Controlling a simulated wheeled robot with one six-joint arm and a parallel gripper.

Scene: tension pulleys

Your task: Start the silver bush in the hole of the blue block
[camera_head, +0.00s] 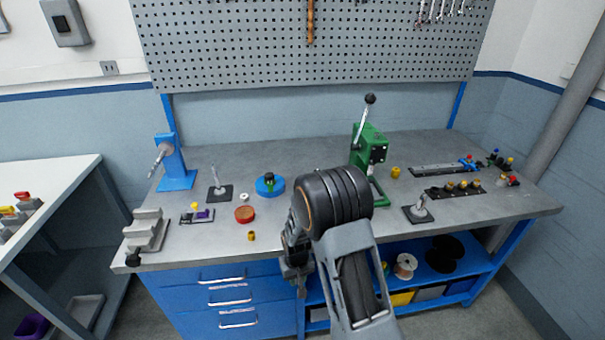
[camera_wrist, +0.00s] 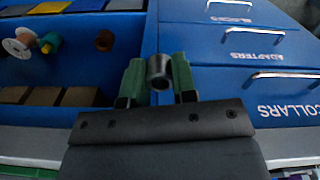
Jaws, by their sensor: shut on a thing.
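In the wrist view, my gripper (camera_wrist: 159,78) has green fingers shut on a short grey round piece with a dark centre, the silver bush (camera_wrist: 159,68). The bush is in front of the bench's blue front, clear of any surface that I can see. In the head view my gripper (camera_head: 298,268) is low at the bench's front edge, mostly hidden by my arm, and the bush cannot be made out there. I cannot tell for sure which piece is the blue block; a small blue piece (camera_head: 467,162) is on the rail at the back right.
The grey bench top (camera_head: 330,150) holds a green press (camera_head: 368,150), a blue round base (camera_head: 270,188), a red dish (camera_head: 245,214), a blue stand (camera_head: 170,165) and a stepped grey block (camera_head: 147,230). Blue drawers (camera_head: 225,300) and a shelf with spools (camera_head: 404,266) are below.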

